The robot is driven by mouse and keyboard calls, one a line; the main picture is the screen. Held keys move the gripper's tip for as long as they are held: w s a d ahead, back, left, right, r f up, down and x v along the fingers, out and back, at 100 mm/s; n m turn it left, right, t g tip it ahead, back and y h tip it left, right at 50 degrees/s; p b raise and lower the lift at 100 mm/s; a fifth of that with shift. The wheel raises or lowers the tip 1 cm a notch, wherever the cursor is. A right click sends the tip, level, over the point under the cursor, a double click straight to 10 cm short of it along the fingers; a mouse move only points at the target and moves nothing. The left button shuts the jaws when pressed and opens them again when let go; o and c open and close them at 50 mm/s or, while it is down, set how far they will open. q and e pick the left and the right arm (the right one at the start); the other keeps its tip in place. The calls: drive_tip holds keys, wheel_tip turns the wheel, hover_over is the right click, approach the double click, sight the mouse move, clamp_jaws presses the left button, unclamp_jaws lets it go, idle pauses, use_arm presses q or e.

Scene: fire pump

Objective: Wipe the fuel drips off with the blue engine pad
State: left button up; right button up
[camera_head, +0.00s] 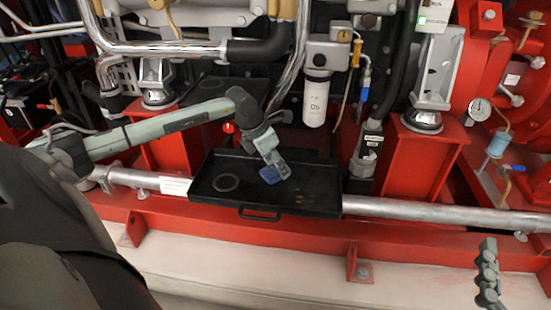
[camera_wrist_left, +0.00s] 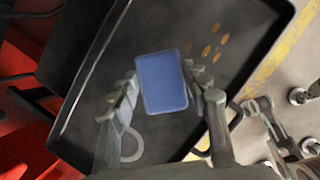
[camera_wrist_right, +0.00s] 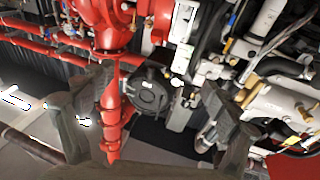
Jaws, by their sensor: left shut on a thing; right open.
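The blue pad (camera_head: 271,174) is in my left gripper (camera_head: 274,166), over the black drip tray (camera_head: 328,202). In the left wrist view the pad (camera_wrist_left: 162,82) sits between the two fingers of my left gripper (camera_wrist_left: 158,92), which is shut on it. I cannot tell whether the pad touches the tray floor. Several orange-brown fuel drips (camera_wrist_left: 206,50) lie on the tray (camera_wrist_left: 95,85), to the right of and beyond the pad. They show faintly in the head view (camera_head: 305,198). My right gripper (camera_wrist_right: 150,110) is open and empty, away from the tray.
A ring mark (camera_head: 226,183) lies on the tray's left part. A white filter cylinder (camera_head: 315,98) hangs behind the tray. A silver pipe (camera_head: 430,212) runs along the red frame (camera_head: 220,226). A second dark tray-like surface (camera_head: 215,90) is further back.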

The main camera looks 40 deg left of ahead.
use_arm(q)
drive_tip(key=shift+r, duration=0.6)
drive_tip(key=shift+r+p, duration=0.6)
drive_tip(key=shift+r, duration=0.65)
use_arm(e)
drive_tip(key=d+f+g+h, duration=0.3)
drive_tip(key=d+f, duration=0.3)
drive_tip(key=f, duration=0.2)
drive_tip(key=shift+s+f+g, duration=0.25)
drive_tip(key=shift+f+g, duration=0.15)
drive_tip(key=shift+g, duration=0.3)
use_arm(q)
drive_tip(key=shift+p, duration=0.3)
